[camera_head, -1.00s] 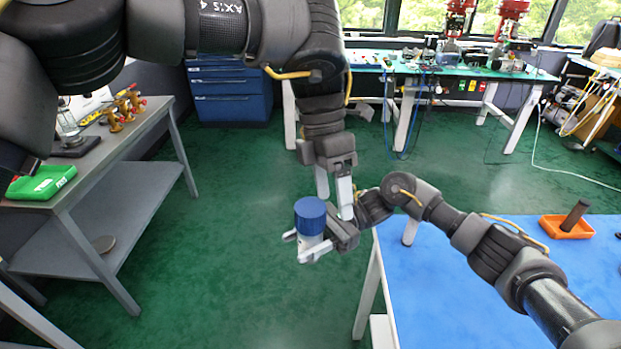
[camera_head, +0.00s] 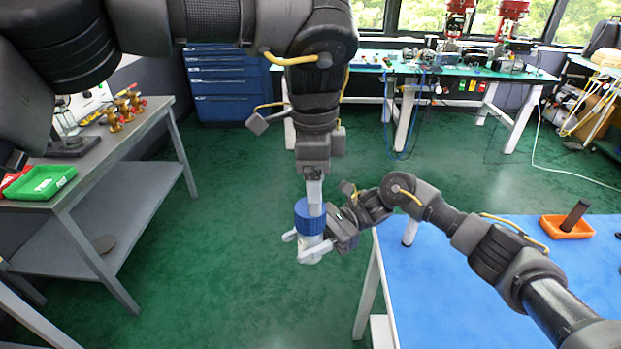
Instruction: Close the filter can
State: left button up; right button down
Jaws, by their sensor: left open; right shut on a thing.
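The filter can is a small white body (camera_head: 311,249) with a blue lid (camera_head: 309,222) on top, upright in mid-air in front of the blue table. My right gripper (camera_head: 311,246) is shut around the white body from the right side. My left gripper (camera_head: 314,195) points straight down above the lid, with its finger reaching the lid's top. Only one finger shows clearly, and the other is hidden behind it. I cannot tell whether the finger touches the lid, or whether the lid is fully seated on the body.
A blue table (camera_head: 460,265) at the right holds an orange tray (camera_head: 566,227) with a dark cylinder (camera_head: 575,214). A grey bench (camera_head: 85,175) at the left holds a green bin (camera_head: 41,183) and brass valves. Green floor lies open between them.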

aim_at(310, 239)
pick_arm(q)
jog(key=n, duration=0.4)
jog(key=shift+w+a+n+t, duration=0.3)
jog(key=shift+a, duration=0.05)
jog(key=n, duration=0.5)
jog(key=shift+w+a, duration=0.1)
jog(key=shift+w, duration=0.15)
jog(key=shift+f, duration=4.05)
jog(key=shift+c, duration=0.2)
